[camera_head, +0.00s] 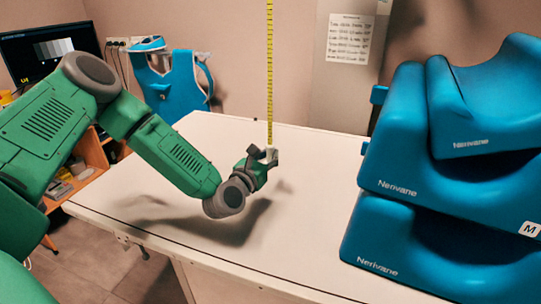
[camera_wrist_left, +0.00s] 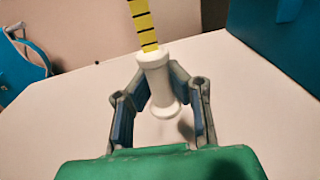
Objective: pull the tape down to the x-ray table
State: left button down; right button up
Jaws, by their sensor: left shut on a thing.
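The yellow tape (camera_head: 269,70) hangs straight down from above the top edge of the head view. Its lower end joins a white handle (camera_wrist_left: 158,85), seen in the left wrist view with the yellow tape (camera_wrist_left: 143,22) rising from it. My left gripper (camera_head: 265,156) is shut on the white handle, its fingers on either side of it. The handle is mostly hidden by the fingers in the head view. The white x-ray table (camera_head: 310,225) lies below the gripper, with a shadow on it. My right gripper is not in view.
Stacked blue cushions (camera_head: 400,225) fill the right side of the table. A blue apron (camera_head: 175,85) hangs behind the table, and a monitor (camera_head: 48,55) stands at the back left. A wooden shelf (camera_head: 90,155) is at the left. The table's middle is clear.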

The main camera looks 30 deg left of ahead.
pick_arm(q)
notch_tip(320, 180, down, 5)
jog(key=b, duration=0.4)
jog(key=shift+r, duration=0.3)
jog(key=c, duration=1.4)
grip_release()
jog(key=shift+a, duration=0.1)
jog(key=shift+c, duration=0.2)
jog(key=shift+s, duration=0.1)
jog(key=s, duration=1.1)
jog(key=shift+d, duration=0.4)
jog(key=shift+s, duration=0.4)
